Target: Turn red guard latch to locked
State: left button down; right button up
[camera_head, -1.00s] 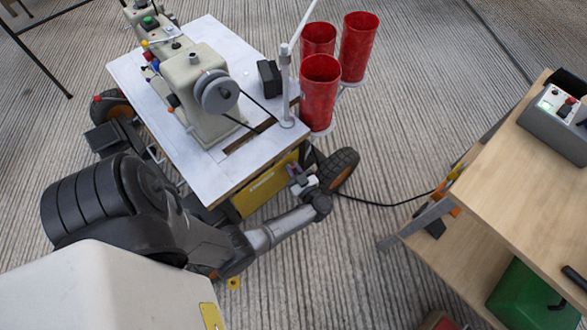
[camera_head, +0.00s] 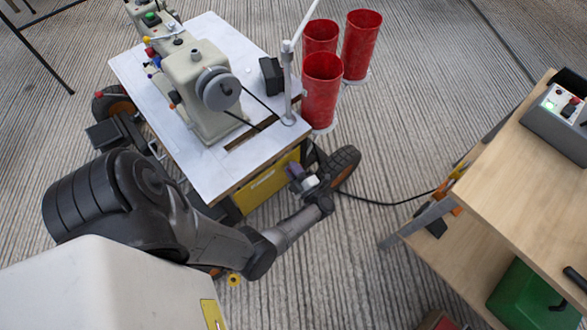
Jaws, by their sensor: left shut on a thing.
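My left gripper (camera_head: 302,181) is at the near right corner of the sewing cart, just below the white tabletop (camera_head: 235,185) and beside the yellow panel (camera_head: 268,186). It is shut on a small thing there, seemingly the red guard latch. The fingers and wrist hide most of that thing, so its shape and turn cannot be told. A small purplish patch shows at the fingers. My right gripper is not in view.
A sewing machine (camera_head: 203,95) and a thread stand pole (camera_head: 289,85) are on the tabletop. A black wheel (camera_head: 343,165) is close to my gripper. A black cable (camera_head: 390,203) runs to the wooden bench (camera_head: 490,190).

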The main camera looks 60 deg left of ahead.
pick_arm(q)
jog(key=n+g, duration=0.1)
jog(key=n, duration=0.5)
jog(key=shift+f+g, duration=0.1)
jog(key=shift+g, duration=0.3)
jog(key=shift+n, duration=0.8)
jog(key=c, duration=1.2)
grip_release()
jog(key=shift+o, duration=0.5)
jog(key=shift+a+f, duration=0.1)
